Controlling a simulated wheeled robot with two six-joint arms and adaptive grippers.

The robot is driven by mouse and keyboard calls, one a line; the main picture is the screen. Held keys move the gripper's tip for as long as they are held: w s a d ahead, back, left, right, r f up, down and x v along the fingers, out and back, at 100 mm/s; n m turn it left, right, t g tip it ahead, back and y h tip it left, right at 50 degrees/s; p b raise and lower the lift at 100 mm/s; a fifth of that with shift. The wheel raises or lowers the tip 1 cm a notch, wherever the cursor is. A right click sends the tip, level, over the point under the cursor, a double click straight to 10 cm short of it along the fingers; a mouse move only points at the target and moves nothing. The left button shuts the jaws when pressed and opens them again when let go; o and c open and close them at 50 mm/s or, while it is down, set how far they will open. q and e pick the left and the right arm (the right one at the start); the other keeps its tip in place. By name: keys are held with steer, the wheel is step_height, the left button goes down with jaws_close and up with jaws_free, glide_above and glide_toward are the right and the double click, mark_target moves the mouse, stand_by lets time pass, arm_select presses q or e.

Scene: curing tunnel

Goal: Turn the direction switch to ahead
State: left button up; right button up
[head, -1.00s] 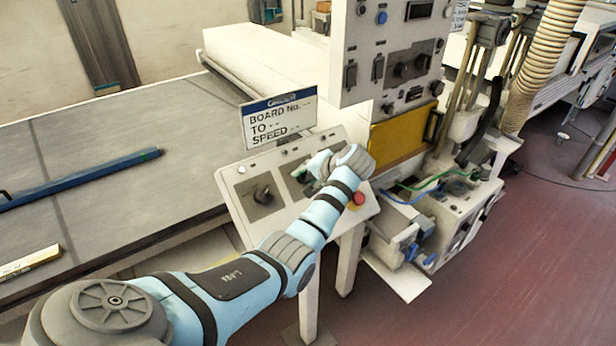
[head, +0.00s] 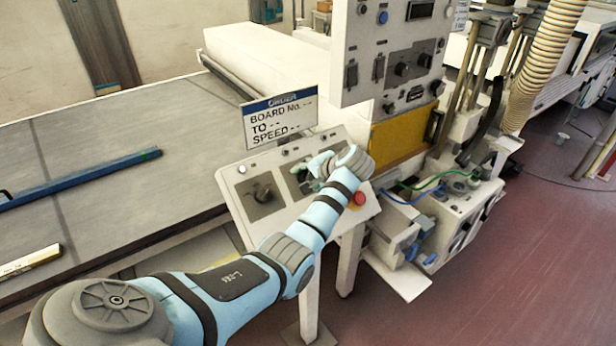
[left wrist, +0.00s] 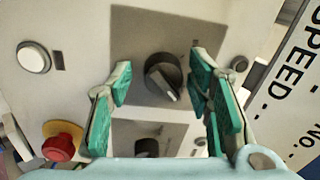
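A black rotary switch (left wrist: 163,78) with a pale pointer mark sits on a grey square plate in the left wrist view. My left gripper (left wrist: 160,76), with green-padded fingers, is open, one finger on each side of this switch; I cannot tell whether they touch it. A second black knob (left wrist: 147,148) shows lower, partly hidden by the gripper. In the head view my left gripper (head: 308,176) is over the right part of the sloped control panel (head: 226,178), hiding some of it. Another rotary switch (head: 262,192) is on the panel's left plate. No direction label is readable. My right gripper is not in view.
A red button (head: 358,199) is at the panel's right edge, near my left wrist. A sign (head: 282,122) stands behind the panel. A tall control cabinet (head: 352,40) rises behind at the right. A grey conveyor table (head: 110,130) lies to the left.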

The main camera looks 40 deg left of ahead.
arm_select(q)
steer(key=shift+r, duration=0.1)
steer(key=shift+d+r, duration=0.1)
steer(key=v, duration=1.1)
steer(key=shift+d+r, duration=0.2)
steer(key=shift+d, duration=0.1)
steer(key=shift+s+a+f, duration=0.1)
